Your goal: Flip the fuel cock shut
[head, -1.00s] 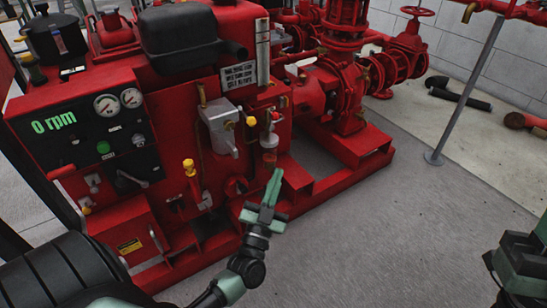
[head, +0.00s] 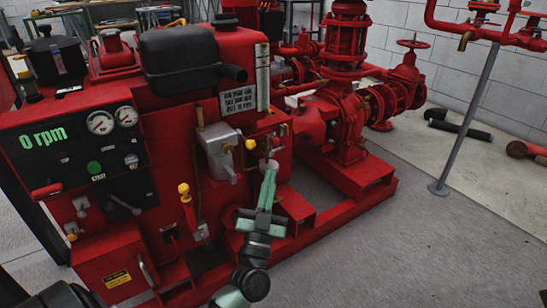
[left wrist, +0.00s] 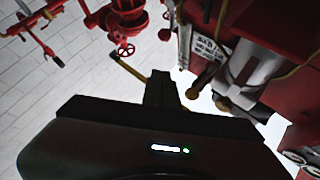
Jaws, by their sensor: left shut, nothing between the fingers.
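The red engine (head: 190,75) of the pumpset stands in the left half of the head view. My left gripper (head: 270,168) is shut and empty, its fingers pointing up at a small fitting (head: 273,143) on the engine's side. That fitting looks like the fuel cock, but its lever and position are too small to tell. The fingertips overlap its lower end; I cannot tell whether they touch. In the left wrist view my gripper (left wrist: 160,85) is a dark silhouette, and the cock cannot be made out. My right gripper is not in view.
A yellow-topped lever (head: 184,190) and the control panel (head: 75,150) are further left. The red base frame (head: 355,185) juts out at right.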

